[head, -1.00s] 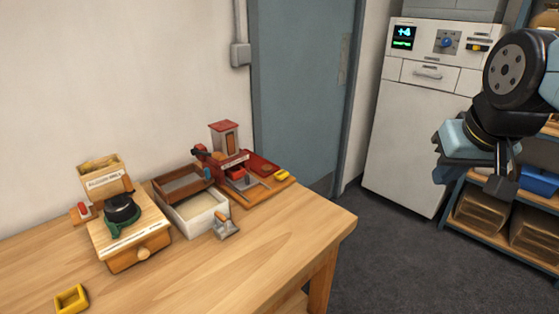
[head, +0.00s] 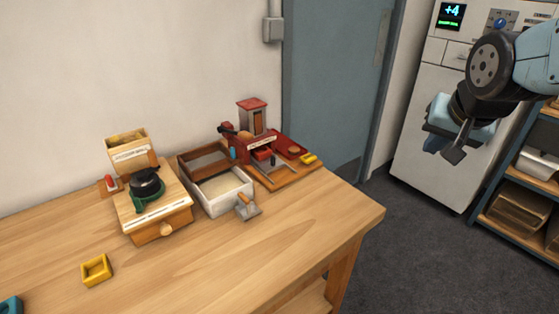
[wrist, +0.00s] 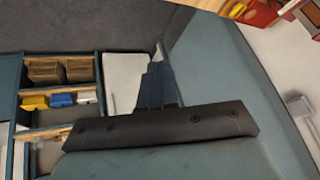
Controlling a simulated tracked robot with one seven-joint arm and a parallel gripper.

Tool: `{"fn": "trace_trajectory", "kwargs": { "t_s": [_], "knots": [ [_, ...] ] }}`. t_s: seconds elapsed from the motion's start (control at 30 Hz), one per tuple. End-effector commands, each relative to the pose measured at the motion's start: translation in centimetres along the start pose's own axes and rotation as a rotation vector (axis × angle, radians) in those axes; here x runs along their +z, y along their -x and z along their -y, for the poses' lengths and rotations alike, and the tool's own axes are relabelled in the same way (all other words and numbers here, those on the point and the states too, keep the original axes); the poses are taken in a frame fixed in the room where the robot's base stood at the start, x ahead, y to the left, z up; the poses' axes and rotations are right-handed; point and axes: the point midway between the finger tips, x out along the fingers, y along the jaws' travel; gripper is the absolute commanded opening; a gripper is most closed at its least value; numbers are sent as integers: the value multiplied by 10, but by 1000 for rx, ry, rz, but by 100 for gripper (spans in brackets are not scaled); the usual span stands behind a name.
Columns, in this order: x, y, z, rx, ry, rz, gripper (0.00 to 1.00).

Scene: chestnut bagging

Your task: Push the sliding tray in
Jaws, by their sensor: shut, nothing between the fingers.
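My gripper (head: 452,153) is raised at the right of the head view, in front of the white cabinet (head: 425,150) and far from the table. In the wrist view its dark fingers (wrist: 158,82) are together with nothing held. On the table stand a wooden box with a round-knobbed front (head: 160,232), a brown-framed tray (head: 205,160) over a white bin (head: 222,192), and a red device on a wooden board (head: 275,158). I cannot tell for certain which part is the sliding tray. No part of my gripper touches any of these.
A yellow square frame (head: 96,270) lies at the table's front left. A small metal scoop (head: 248,208) lies beside the white bin. The table's right half (head: 310,215) is clear. A blue-grey door (head: 328,80) stands behind, and shelves (head: 520,205) stand at the right.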

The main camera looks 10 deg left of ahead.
Motion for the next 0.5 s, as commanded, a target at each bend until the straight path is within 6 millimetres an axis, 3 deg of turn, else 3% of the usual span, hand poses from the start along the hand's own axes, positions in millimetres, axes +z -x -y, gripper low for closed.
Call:
{"fn": "trace_trajectory", "kwargs": {
  "t_s": [0.27,0.5],
  "knots": [
    [-10,-74,78,-118,-223,-16,0],
    [8,-131,151,-250,-438,24,0]
  ]
}}
